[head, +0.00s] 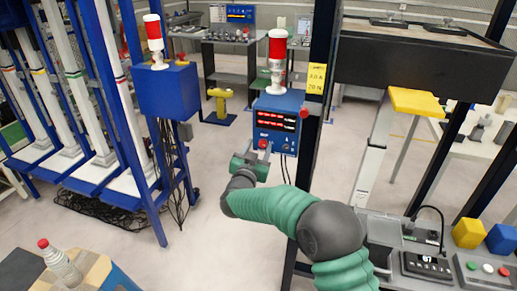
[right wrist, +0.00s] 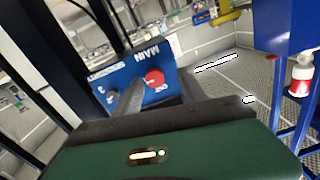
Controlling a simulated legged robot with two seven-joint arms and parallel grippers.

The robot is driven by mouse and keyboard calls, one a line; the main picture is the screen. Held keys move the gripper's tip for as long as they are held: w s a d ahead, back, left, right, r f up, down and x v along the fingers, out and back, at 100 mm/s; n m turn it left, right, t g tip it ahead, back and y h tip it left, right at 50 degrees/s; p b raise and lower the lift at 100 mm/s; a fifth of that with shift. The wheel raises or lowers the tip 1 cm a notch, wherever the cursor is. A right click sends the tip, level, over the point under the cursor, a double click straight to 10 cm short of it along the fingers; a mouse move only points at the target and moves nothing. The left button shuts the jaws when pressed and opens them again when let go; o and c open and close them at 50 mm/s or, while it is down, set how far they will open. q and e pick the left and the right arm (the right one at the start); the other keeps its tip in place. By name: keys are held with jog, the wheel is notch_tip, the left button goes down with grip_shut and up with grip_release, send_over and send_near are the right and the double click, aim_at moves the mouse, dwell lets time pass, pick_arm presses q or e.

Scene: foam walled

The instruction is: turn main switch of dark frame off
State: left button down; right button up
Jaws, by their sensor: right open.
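The blue control box (head: 277,122) with lit red readouts is mounted on the dark frame (head: 321,62). Its red main switch (head: 263,144) sits low on the front face. In the right wrist view the red switch (right wrist: 154,77) is below the upside-down word MAIN on the blue panel (right wrist: 136,70). My right gripper (head: 256,155) is open just in front of the panel. Its fingers (right wrist: 160,84) stand on either side of the switch in the picture; I cannot tell if they touch it. My left gripper is not in view.
A black knob (right wrist: 112,97) sits beside the switch. A red-and-white signal lamp (head: 277,62) stands on the box, with a red button (head: 304,113) at its side. A blue rack with another box (head: 168,92) is at left. Grey floor lies open between.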

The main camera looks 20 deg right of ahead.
jog(key=shift+w+d, duration=0.25)
jog(key=shift+d, duration=0.6)
jog(key=shift+c, duration=0.7)
jog(key=shift+a, duration=0.4)
grip_shut()
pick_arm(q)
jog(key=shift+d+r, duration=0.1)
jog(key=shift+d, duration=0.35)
pick_arm(e)
jog(key=shift+d, duration=0.1)
